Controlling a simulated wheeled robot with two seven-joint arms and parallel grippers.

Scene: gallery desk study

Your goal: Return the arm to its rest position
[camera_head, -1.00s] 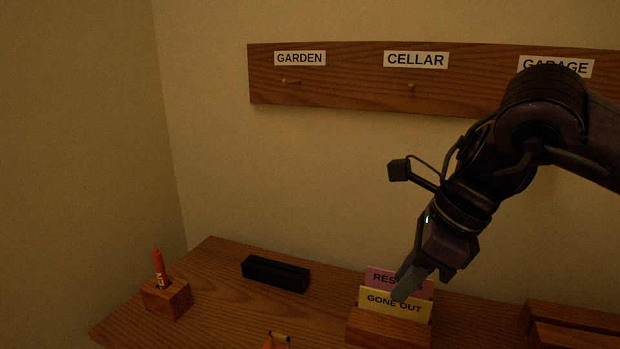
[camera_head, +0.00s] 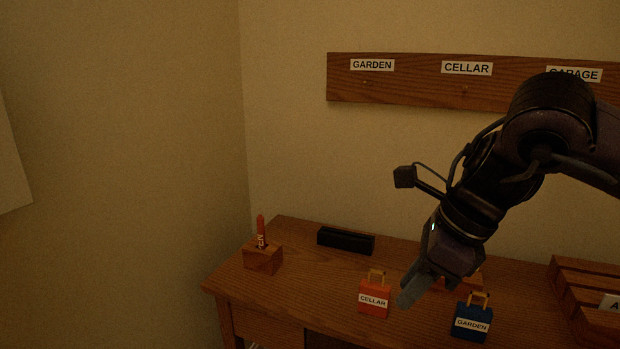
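My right arm comes in from the right, and its gripper (camera_head: 408,296) points down and to the left over the desk. Its fingers overlap in the picture, so I cannot tell whether they are open or shut, and I see nothing held in them. The gripper appears just right of an orange tag block (camera_head: 374,298) labelled CELLAR. A blue tag block (camera_head: 472,322) labelled GARDEN is to its right. My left gripper is not in view.
The wooden desk (camera_head: 305,283) carries a black bar (camera_head: 346,240), a wooden block (camera_head: 263,260) with a red stick (camera_head: 261,232), and a slatted wooden rack (camera_head: 590,300) at right. A labelled peg board (camera_head: 410,85) is on the wall. My wrist hides most of a wooden holder.

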